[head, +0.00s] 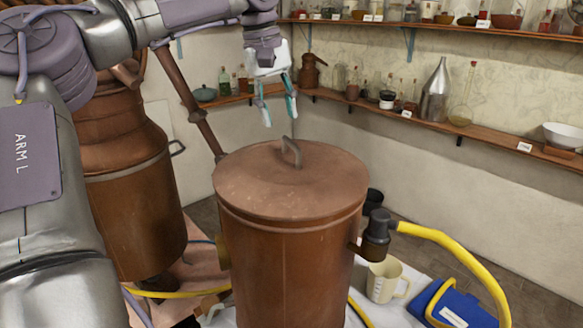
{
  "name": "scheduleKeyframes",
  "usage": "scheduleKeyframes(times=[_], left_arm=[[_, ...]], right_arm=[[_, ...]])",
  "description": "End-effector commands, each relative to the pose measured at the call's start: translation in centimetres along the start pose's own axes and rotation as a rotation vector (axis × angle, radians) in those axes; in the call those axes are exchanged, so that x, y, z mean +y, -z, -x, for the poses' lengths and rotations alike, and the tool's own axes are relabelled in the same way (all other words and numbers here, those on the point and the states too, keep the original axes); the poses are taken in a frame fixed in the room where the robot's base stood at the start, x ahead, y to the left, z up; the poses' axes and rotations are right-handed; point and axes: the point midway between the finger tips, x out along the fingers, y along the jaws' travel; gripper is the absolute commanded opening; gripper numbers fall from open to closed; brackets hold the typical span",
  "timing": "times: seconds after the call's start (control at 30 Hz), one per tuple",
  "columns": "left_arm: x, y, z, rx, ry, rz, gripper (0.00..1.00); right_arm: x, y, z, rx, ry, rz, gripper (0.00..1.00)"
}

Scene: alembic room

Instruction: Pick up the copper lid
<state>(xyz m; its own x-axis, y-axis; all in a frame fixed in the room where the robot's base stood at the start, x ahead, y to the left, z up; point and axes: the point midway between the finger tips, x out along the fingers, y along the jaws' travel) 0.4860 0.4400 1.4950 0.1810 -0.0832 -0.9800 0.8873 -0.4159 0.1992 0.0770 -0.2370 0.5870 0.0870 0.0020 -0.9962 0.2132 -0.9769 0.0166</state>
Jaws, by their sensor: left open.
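The copper lid (245,182) lies flat on top of a large copper vessel (290,265) in the middle of the head view. A grey arched handle (291,152) stands up from the lid's centre. My left gripper (278,108) is above and behind the lid's handle, pointing down. Its two teal-tipped fingers are apart with nothing between them, and it does not appear to touch the lid or handle. My right gripper is not in view.
A copper still (125,185) with a slanting pipe (187,100) stands left. A yellow hose (455,250) joins the vessel's right side. A beige jug (384,280) and blue box (455,305) sit lower right. Wall shelves (480,130) hold bottles.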

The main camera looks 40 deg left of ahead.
Motion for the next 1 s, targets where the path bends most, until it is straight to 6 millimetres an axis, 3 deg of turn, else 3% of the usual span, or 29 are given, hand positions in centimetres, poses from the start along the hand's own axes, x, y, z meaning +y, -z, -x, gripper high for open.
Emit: scheduleKeyframes(times=[0.1,0.2,0.37,0.5,0.63,0.93,1.0], left_arm=[[0.0,0.1,-1.9,-0.001,0.003,0.000,0.42],[0.0,0.0,-2.8,-0.001,0.001,0.000,0.42],[0.2,0.0,-3.7,-0.001,0.003,0.000,0.42],[0.8,-0.1,-5.6,-0.002,0.005,-0.001,0.42],[0.8,-0.1,-7.5,-0.001,0.003,0.002,0.42],[0.7,-0.1,-8.3,0.002,0.000,0.002,0.42],[0.8,-0.1,-8.2,0.002,0.000,0.002,0.32]], right_arm=[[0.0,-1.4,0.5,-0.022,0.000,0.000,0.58],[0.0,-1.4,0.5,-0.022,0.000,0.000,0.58],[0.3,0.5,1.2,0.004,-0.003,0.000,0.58],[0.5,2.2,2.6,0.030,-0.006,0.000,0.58],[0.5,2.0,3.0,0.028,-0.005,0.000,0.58],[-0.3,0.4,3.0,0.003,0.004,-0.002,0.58],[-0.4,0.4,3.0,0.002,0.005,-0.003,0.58]])
